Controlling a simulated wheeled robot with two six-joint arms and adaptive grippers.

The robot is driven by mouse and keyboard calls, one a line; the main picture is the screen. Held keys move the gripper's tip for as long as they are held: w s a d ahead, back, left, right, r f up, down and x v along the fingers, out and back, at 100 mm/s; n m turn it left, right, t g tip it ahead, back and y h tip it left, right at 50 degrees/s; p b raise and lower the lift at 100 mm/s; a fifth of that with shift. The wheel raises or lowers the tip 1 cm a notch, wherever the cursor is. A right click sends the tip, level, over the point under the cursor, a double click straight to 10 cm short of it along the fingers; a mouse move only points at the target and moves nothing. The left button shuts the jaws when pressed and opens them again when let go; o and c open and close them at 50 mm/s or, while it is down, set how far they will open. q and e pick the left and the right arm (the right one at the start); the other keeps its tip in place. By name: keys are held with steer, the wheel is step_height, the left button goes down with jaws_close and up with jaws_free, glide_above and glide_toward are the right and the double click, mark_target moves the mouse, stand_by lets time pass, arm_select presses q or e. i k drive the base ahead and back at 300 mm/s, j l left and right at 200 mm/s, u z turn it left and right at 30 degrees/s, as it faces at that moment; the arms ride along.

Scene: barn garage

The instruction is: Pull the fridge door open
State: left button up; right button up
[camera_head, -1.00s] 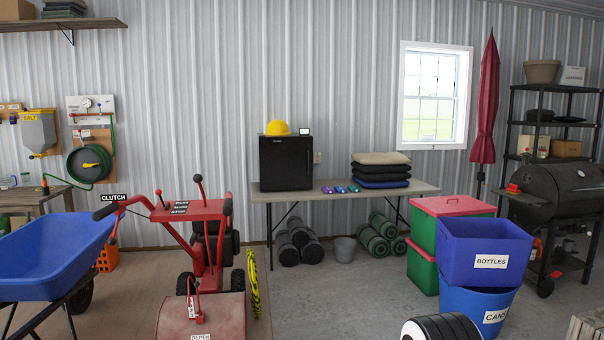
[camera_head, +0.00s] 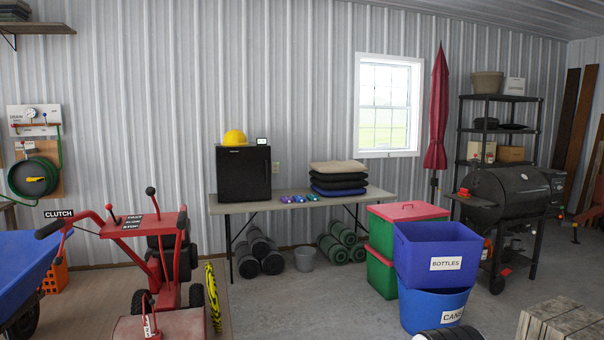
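The fridge is a small black box-shaped unit (camera_head: 244,174) on the left part of a folding table (camera_head: 300,198) against the back wall. Its front faces me and its door looks shut. A yellow hard hat (camera_head: 234,138) and a small white-framed display (camera_head: 262,141) sit on top of it. The fridge is some way off across the floor. Neither of my grippers shows in the head view.
A red tiller-like machine (camera_head: 155,260) and a blue wheelbarrow (camera_head: 25,275) stand at left front. Blue bins (camera_head: 437,275) and red-and-green crates (camera_head: 382,265) stand right of centre. A wooden crate (camera_head: 560,322) is at bottom right. Concrete floor (camera_head: 295,300) lies open between.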

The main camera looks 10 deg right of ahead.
mark_target(243, 172)
steer(key=i+z, duration=0.2)
steer(key=i, duration=5.3)
steer(key=l+z, duration=0.05)
steer(key=l, duration=0.05)
